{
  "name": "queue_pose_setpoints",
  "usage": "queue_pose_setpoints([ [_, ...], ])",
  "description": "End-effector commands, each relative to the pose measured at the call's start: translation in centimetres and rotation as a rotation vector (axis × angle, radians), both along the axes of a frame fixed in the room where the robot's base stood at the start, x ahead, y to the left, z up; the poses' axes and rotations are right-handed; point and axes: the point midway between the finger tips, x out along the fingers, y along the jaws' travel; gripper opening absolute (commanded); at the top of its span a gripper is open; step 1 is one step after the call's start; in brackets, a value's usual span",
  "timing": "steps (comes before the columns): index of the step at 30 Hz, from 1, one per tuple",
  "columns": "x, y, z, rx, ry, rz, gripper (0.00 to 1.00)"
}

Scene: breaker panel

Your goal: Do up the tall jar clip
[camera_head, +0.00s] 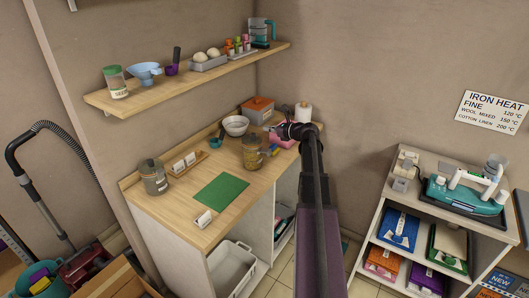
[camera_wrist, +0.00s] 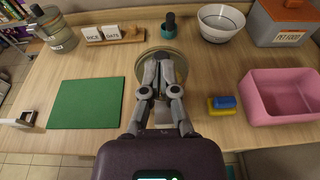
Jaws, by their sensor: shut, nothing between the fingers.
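A glass jar with amber-brown contents (camera_head: 252,155) stands on the wooden counter near my gripper. In the wrist view its round lid (camera_wrist: 143,68) shows under my fingers, which hide its middle and front. A second glass jar with a grey lid (camera_head: 154,180) stands further left, also at the upper left of the wrist view (camera_wrist: 60,38). I cannot tell for certain which is the tall jar. The clip of the near jar is hidden or too small to make out. My gripper (camera_wrist: 165,60) is shut and empty, with its fingertips over the near jar in the wrist view.
A green mat (camera_wrist: 86,103) lies left of the near jar. A shelf (camera_head: 190,75) hangs above.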

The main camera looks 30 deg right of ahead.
Motion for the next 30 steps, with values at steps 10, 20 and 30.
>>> queue_pose_setpoints([
  [10,-0.9,-0.4,0.9,0.000,0.000,0.000,0.00],
  [20,-0.9,-0.4,0.9,0.000,0.000,0.000,0.00],
  [30,-0.9,1.7,0.3,-0.061,0.008,0.041,0.00],
])
